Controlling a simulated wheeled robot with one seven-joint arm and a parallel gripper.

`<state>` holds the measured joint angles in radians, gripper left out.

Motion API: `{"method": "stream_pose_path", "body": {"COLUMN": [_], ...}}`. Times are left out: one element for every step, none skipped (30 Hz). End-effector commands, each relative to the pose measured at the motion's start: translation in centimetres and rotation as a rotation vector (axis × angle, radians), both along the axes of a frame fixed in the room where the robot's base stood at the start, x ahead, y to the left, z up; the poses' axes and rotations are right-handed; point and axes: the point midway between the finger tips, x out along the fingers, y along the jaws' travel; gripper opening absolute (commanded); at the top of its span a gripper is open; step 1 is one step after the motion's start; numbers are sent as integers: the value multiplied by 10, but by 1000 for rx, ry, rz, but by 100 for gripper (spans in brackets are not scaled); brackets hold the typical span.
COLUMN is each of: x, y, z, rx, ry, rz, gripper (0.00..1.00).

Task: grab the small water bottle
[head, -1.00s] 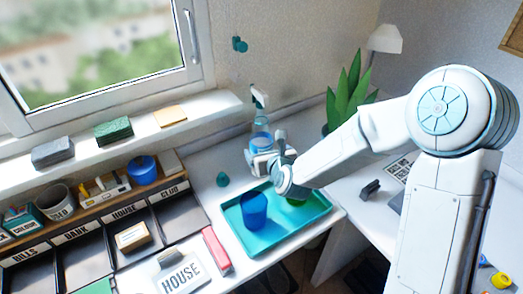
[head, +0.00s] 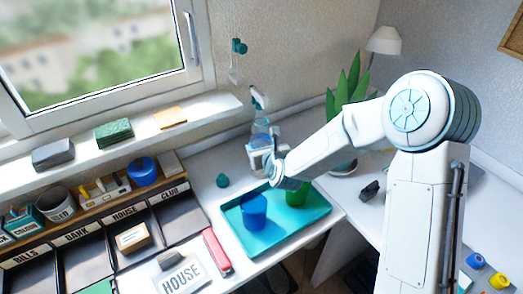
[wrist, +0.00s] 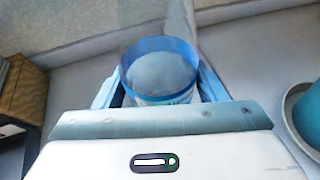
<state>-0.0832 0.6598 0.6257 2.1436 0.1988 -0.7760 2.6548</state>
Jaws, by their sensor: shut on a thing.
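A teal tray (head: 318,207) holds a blue cup (head: 253,212) and a green cup (head: 297,193) just in front of my gripper. A potted plant (head: 347,105) stands to the right. The wall is close behind.

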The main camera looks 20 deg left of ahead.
Motion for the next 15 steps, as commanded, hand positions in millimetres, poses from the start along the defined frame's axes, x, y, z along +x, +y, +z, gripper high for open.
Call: {"method": "stream_pose_path", "body": {"x": [0, 0, 0, 0, 0, 0, 0, 1, 1, 1, 1, 1, 1, 1, 1], "y": [0, 0, 0, 0, 0, 0, 0, 0, 0, 0, 0, 0, 0, 0, 0], "z": [1, 1, 2, 2, 3, 3, 4, 5, 7, 8, 10, 12, 14, 15, 18], "rx": [1, 1, 2, 2, 2, 1, 2, 2, 2, 3, 1, 1, 2, 2, 2], "ry": [-3, -3, -2, -2, -2, -3, -4, -4, -4, -4, -5, -5, -5, -5, -5], "rz": [0, 0, 0, 0, 0, -1, -1, -1, -1, -1, -1, -1, -1, -1, -1], "gripper": [24, 24, 24, 24, 24, 24, 24, 24, 24, 24, 24, 24, 24, 24, 24]}}
